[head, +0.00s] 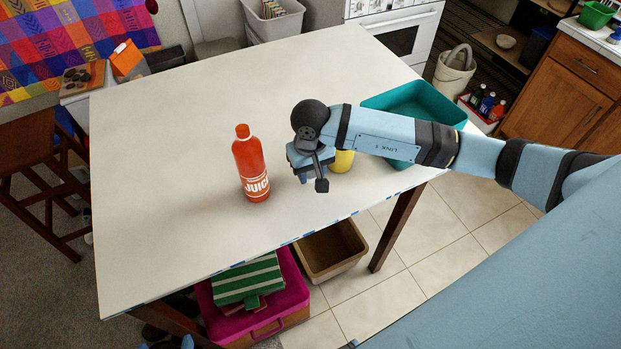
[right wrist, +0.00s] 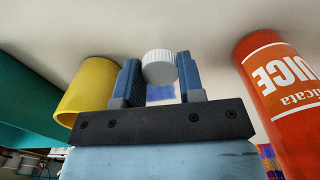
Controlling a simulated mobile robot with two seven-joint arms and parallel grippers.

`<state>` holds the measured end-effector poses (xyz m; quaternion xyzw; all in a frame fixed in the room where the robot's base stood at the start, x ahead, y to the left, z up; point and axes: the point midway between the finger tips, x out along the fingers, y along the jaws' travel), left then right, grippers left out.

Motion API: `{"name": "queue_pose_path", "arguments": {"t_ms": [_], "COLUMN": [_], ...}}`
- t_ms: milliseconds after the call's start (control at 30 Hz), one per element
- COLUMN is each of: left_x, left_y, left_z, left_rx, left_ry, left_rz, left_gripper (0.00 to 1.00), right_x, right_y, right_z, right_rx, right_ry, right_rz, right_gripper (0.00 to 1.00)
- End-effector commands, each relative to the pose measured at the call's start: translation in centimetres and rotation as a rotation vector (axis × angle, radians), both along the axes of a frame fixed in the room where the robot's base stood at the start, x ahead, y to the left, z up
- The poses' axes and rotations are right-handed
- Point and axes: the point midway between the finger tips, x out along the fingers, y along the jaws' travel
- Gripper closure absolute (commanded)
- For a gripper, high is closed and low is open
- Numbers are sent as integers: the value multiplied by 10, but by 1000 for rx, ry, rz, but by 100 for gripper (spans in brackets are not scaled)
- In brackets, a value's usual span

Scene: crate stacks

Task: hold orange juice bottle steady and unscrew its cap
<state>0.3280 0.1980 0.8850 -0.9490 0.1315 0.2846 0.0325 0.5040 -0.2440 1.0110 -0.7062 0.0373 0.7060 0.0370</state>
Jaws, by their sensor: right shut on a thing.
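The orange juice bottle (head: 251,165) stands upright on the table, its orange cap (head: 242,131) on top. It also shows upside down at the right edge of the right wrist view (right wrist: 285,95). My right gripper (head: 318,172) is right of the bottle and apart from it. In the right wrist view its fingers (right wrist: 157,80) are shut on a small white ribbed thing (right wrist: 160,66) like a cap; the head view hides it behind the gripper. I cannot make out my left gripper.
A yellow cup-like thing (head: 342,161) stands close beside my right gripper. A teal crate (head: 385,101) is behind my right arm at the table's right side. The white table (head: 180,190) is bare left of and behind the bottle. A brown bin (head: 330,262) is on the floor below.

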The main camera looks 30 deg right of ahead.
Motion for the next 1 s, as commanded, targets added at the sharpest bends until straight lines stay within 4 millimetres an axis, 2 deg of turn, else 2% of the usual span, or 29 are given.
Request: {"name": "queue_pose_path", "arguments": {"t_ms": [133, 367, 767, 800, 867, 1000], "left_x": [0, 0, 0, -1, -1, -1], "left_y": [1, 2, 1, 1, 1, 0], "left_z": [2, 8, 1, 3, 3, 3], "left_rx": [1, 3, 2, 1, 0, -1], "left_ry": [1, -2, 1, 2, 3, 2], "left_rz": [1, 3, 4, 3, 3, 2], "left_gripper": [9, 9, 9, 9, 9, 9], "right_x": [-1, 0, 0, 0, 0, 0], "right_y": [1, 1, 0, 0, 0, 0], "right_z": [-11, -42, -49, -47, -47, -47], "right_rx": [0, 1, 0, 0, 0, 0], "right_ry": [3, 2, 0, 0, 0, 0], "right_rz": [1, 0, 2, 2, 2, 1], "right_gripper": [93, 93, 93, 55, 41, 39]}}
